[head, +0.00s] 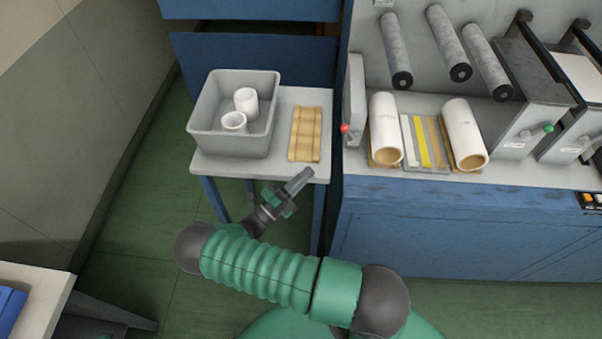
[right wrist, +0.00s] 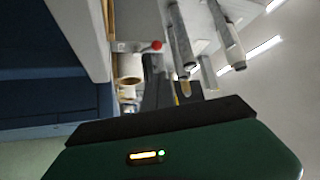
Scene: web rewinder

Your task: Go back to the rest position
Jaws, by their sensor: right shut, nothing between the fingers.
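My right gripper (head: 299,182) is shut and empty. In the head view its fingertips show over the front edge of the small side table (head: 226,168), below a tan grooved holder (head: 306,134). I cannot tell how far above the table they are. My green right arm stretches across the lower middle of the head view. The right wrist view shows the dark green gripper housing (right wrist: 180,150) with a small lit indicator, looking towards the machine's rollers. My left gripper is not in view.
A grey bin (head: 203,128) with two white cores (head: 246,101) stands on the side table. The blue machine (head: 450,225) is on the right, with two white rolls (head: 385,128) on its top. Another table (head: 35,285) is at the lower left. Green floor lies clear between.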

